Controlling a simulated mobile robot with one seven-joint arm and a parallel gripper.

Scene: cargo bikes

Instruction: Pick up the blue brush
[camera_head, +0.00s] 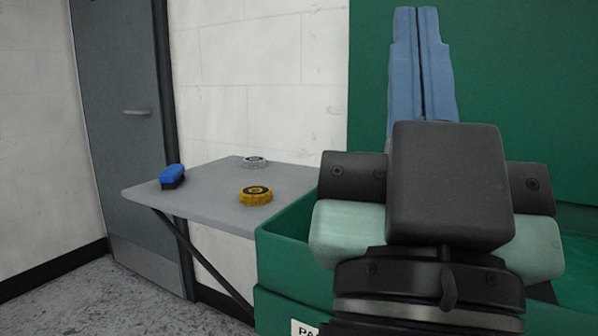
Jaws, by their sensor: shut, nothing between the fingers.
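The blue brush (172,176) lies near the left end of a grey wall shelf (212,193), with a dark underside. My gripper (416,12) is at the right of the view, well to the right of the brush and apart from it. Its two long blue fingers point up and are closed together, with nothing between them. The dark body of my gripper hides part of what is behind it.
A yellow knobbed disc (256,195) and a grey disc (255,162) sit on the shelf, right of the brush. A green box (284,250) stands at the shelf's right. A grey door (125,130) is behind left. Floor at lower left is clear.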

